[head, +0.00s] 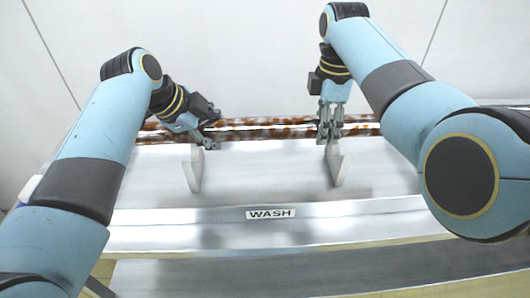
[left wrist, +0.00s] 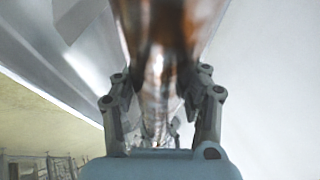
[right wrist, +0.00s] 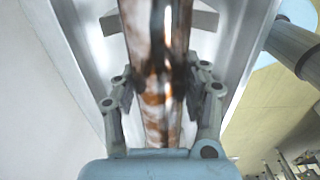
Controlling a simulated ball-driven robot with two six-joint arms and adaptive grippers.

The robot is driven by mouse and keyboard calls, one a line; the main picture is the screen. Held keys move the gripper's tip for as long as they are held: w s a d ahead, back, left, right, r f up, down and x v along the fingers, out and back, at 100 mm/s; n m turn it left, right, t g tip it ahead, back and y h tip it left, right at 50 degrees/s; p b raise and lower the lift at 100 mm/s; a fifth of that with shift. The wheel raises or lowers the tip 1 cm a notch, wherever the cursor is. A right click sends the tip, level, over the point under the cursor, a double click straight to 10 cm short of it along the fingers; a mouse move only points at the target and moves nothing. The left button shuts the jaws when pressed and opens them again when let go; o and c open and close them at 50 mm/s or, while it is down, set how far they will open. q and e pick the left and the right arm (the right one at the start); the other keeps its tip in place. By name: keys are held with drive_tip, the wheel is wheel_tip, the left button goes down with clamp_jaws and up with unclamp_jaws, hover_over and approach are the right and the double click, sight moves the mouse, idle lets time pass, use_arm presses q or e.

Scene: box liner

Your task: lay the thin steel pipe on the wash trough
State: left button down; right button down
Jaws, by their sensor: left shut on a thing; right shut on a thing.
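The thin steel pipe (head: 268,133) is shiny with brown rust patches and lies level across the head view, along the back of the wash trough (head: 225,219). My left gripper (head: 207,138) is shut on the pipe left of its middle. My right gripper (head: 329,132) is shut on it further right. The pipe also runs between the fingers in the left wrist view (left wrist: 157,65) and the right wrist view (right wrist: 155,75). I cannot tell whether the pipe touches the trough. The trough is bright metal with a "WASH" label (head: 270,213) on its front.
Two grey upright brackets stand on the trough, one at left (head: 193,172) and one at right (head: 338,165), both nearer than the pipe. A plain pale wall (head: 230,50) rises behind. A dark grey strip (head: 300,272) lies in front of the trough.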

use_arm(q)
drive_tip(key=shift+s+d+r, duration=0.1)
drive_tip(key=shift+r, duration=0.1)
use_arm(e)
drive_tip(key=shift+r, duration=0.25)
use_arm(q)
drive_tip(key=shift+f, duration=0.2)
use_arm(e)
drive_tip(key=shift+f, duration=0.2)
